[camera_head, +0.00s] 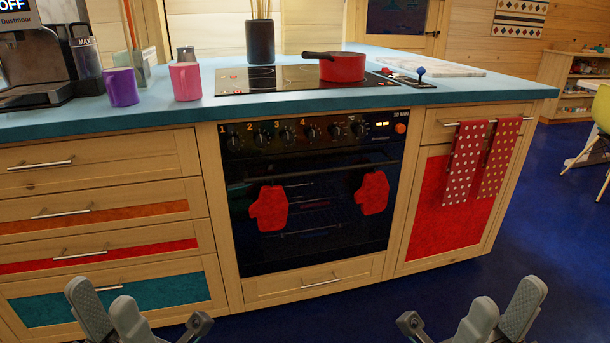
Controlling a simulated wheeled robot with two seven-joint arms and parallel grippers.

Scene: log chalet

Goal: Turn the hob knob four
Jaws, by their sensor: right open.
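The oven's black control panel (375,130) carries a row of dark knobs with orange numbers 1 to 4. Hob knob four (311,132) is just right of the number 4; its exact pointer angle is too small to read. My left gripper (105,303) is at the bottom left, in front of the drawers, its two grey fingers apart and empty. My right gripper (504,303) is at the bottom right, open and empty. Both are well below and apart from the knobs.
A red pan (342,67) sits on the black hob (275,80) above the panel. Red oven mitts (269,209) hang on the oven front. Spotted towels (466,160) hang at right. Mugs (185,81) stand on the blue counter (190,112). The blue floor (545,230) at right is clear.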

